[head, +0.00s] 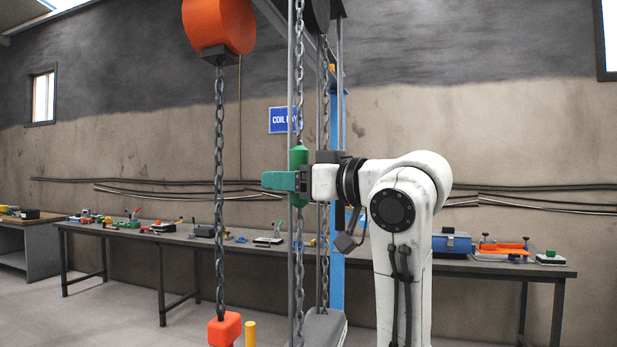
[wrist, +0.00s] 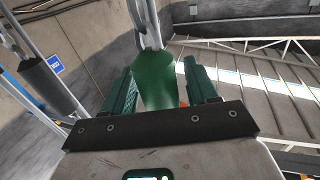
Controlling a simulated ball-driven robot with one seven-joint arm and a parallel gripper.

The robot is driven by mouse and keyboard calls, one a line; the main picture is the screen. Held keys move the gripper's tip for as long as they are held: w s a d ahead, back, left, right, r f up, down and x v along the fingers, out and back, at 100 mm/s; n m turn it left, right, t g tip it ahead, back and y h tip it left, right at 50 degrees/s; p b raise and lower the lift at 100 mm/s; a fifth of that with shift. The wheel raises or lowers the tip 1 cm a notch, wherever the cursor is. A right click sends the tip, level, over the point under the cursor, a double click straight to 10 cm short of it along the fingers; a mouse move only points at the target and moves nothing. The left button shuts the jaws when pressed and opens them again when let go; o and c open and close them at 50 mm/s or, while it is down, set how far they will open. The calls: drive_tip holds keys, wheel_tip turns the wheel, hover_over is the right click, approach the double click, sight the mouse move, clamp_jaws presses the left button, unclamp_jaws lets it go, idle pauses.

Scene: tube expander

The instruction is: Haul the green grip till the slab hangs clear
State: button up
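The green grip (head: 298,160) is a cylinder on a hanging chain near the middle of the head view. My gripper (head: 282,181), with green fingers, is level with its lower part. A grey block (head: 325,328) shows at the bottom edge below the chains. I cannot tell whether it is the slab or whether it touches anything beneath.
An orange drum (head: 219,25) hangs at upper left, with a chain (head: 219,150) down to a red-orange block (head: 224,330). A yellow post (head: 250,333) stands beside that block. A blue upright (head: 337,250) is behind the chains. A long workbench (head: 180,238) with tools lines the wall.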

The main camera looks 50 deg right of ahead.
drive_tip(key=s+p, duration=0.1)
drive_tip(key=s, duration=0.6)
drive_tip(key=shift+p, duration=0.3)
idle(0.3)
drive_tip(key=shift+s+d+f, duration=0.1)
idle(0.5)
